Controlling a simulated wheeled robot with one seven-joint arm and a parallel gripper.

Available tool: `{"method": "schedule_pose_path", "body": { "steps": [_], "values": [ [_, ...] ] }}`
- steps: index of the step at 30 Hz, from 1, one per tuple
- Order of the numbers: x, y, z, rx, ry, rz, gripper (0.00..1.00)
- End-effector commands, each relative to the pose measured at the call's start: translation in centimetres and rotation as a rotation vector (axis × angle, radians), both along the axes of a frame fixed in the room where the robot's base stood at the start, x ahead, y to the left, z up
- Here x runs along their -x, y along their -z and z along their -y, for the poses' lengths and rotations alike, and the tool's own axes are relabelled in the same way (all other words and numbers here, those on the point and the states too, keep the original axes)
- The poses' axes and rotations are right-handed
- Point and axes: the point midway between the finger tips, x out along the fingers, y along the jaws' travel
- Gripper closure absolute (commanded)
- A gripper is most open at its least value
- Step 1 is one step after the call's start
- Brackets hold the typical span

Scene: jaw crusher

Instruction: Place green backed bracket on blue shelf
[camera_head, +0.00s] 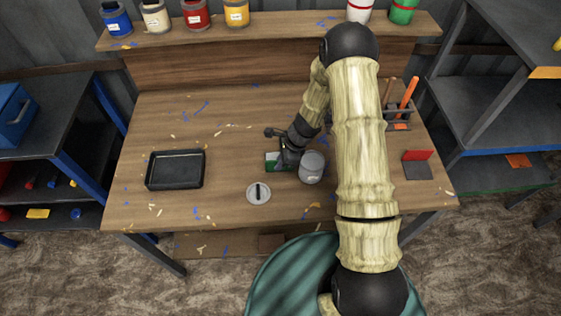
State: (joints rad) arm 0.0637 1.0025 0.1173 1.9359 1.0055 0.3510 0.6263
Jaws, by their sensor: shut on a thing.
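The green backed bracket (272,156) is at the middle of the wooden workbench, a small piece with green and pale areas showing. My gripper (284,162) reaches down onto it from above and is shut on it. My gripper covers much of the bracket, and I cannot tell whether the bracket touches the bench top. The blue shelf (64,149) stands at the left of the bench, a dark unit with blue edges and posts.
A grey can (312,167) stands close right of my gripper. A round lid (258,193), a black tray (175,169), a red backed bracket (417,164) and a tool holder (397,117) are on the workbench (215,120). A blue box (14,108) occupies the left shelf top.

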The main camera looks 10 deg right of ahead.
Motion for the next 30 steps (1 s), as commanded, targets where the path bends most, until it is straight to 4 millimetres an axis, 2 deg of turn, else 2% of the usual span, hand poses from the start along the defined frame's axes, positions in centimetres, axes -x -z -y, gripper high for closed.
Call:
{"method": "schedule_pose_path", "body": {
  "steps": [6,10,23,30],
  "values": [
    [-0.1,0.3,0.2,0.000,0.004,0.001,1.00],
    [0.0,0.2,0.2,0.001,0.003,0.000,0.71],
    [-0.1,-0.4,0.3,0.001,0.003,0.002,0.71],
    [-0.1,-3.4,1.5,0.002,0.003,0.005,0.71]
  ]
}}
